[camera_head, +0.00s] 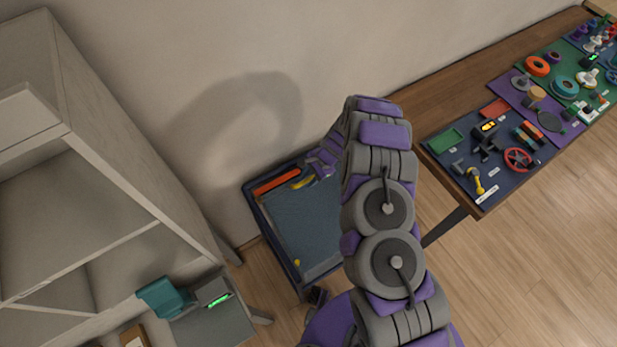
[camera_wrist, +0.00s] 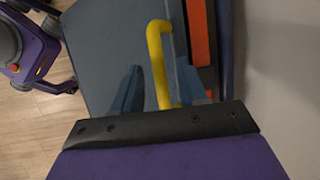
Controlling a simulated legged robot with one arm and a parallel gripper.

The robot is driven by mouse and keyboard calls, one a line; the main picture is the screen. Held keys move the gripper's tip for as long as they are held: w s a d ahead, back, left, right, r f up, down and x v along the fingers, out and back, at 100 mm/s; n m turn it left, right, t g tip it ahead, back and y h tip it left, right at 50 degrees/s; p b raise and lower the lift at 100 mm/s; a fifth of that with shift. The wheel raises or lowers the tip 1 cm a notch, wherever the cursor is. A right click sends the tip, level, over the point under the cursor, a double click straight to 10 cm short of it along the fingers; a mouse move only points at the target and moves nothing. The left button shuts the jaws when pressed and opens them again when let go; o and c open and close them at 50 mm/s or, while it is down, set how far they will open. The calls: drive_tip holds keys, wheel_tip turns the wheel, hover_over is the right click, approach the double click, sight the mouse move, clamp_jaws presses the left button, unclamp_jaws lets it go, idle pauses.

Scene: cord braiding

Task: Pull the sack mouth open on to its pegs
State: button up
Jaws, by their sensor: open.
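A blue-grey panel (camera_head: 300,228) in a dark blue frame stands by the wall; I cannot make out a clear sack mouth on it. A yellow bent bar (camera_head: 303,181) lies near its far edge, beside an orange strip (camera_head: 276,182). A small yellow piece (camera_head: 297,262) sits near its front edge. My gripper (camera_head: 318,168) is over the far edge, close to the yellow bar. In the wrist view its dark blue fingers are apart, with the yellow bar (camera_wrist: 157,62) showing between them. I cannot tell whether they touch it. My arm hides the panel's right side.
A pale shelf unit (camera_head: 110,190) stands at left, with a teal object (camera_head: 165,298) and a grey box with a green light (camera_head: 212,296) near its foot. A wooden table (camera_head: 440,98) with mats of parts runs along the right wall. Open floor (camera_head: 540,260) lies at right.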

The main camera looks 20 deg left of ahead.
drive_tip(key=shift+s+a+f, duration=0.1)
drive_tip(key=shift+f, duration=0.25)
clamp_jaws()
idle(0.6)
